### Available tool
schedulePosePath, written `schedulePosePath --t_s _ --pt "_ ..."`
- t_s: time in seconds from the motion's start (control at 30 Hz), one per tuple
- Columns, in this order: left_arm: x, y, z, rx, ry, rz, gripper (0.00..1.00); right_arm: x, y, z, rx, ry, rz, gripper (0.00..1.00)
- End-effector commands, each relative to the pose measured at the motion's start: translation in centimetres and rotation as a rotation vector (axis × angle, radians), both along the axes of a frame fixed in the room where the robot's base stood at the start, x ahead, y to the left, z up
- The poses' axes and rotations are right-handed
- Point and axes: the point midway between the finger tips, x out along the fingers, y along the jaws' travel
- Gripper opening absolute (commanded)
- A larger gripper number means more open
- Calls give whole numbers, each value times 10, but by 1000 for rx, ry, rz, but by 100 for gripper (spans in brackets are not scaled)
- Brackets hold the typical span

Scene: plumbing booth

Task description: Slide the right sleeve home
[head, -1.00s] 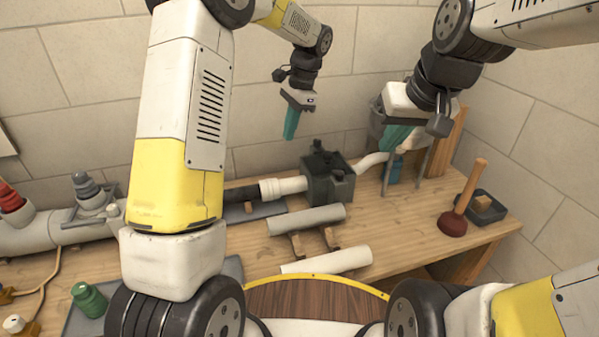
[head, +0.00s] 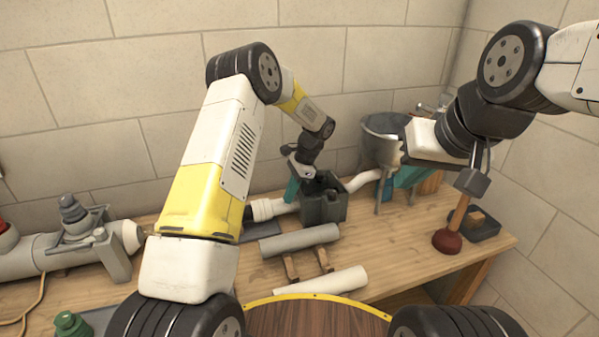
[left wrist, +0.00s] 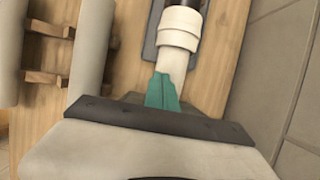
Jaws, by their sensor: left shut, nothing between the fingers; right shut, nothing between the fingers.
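A white sleeve (head: 263,209) sits on the pipe line just left of the dark vise (head: 323,203). In the left wrist view the sleeve (left wrist: 180,24) is a wide white collar on a narrower white pipe (left wrist: 172,62). My left gripper (head: 292,190) is shut and empty, pointing down at the pipe between sleeve and vise. Its teal fingers (left wrist: 162,92) overlap the pipe in the left wrist view; I cannot tell whether they touch. A curved white pipe (head: 362,180) leaves the vise's right side. My right gripper (head: 407,177) is shut and empty, near the grey basin (head: 384,145).
A grey tube (head: 300,240) and a white tube (head: 318,283) lie on wooden supports on the bench. A plunger (head: 448,240) and a dark tray (head: 487,226) stand at the right. A large grey pipe with a valve (head: 75,222) is at left. The wall is close behind.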

Motion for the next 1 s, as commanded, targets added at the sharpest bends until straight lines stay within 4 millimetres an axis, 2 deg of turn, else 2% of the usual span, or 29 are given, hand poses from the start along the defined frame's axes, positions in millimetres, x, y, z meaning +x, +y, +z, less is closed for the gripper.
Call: schedulePosePath --t_s 0.03,0.2,0.7,0.9,1.0 --pt "-4 10 3 1 -1 4 0 0 0 0 0 0 0 0" --pt "-12 29 2 0 -1 2 0 0 0 0 0 0 0 0" --pt "-15 37 3 1 -2 1 0 0 0 0 0 0 0 0" --pt "-24 57 3 1 0 2 0 0 0 0 0 0 0 0" --pt "-24 59 3 2 -1 1 0 0 0 0 0 0 0 0"
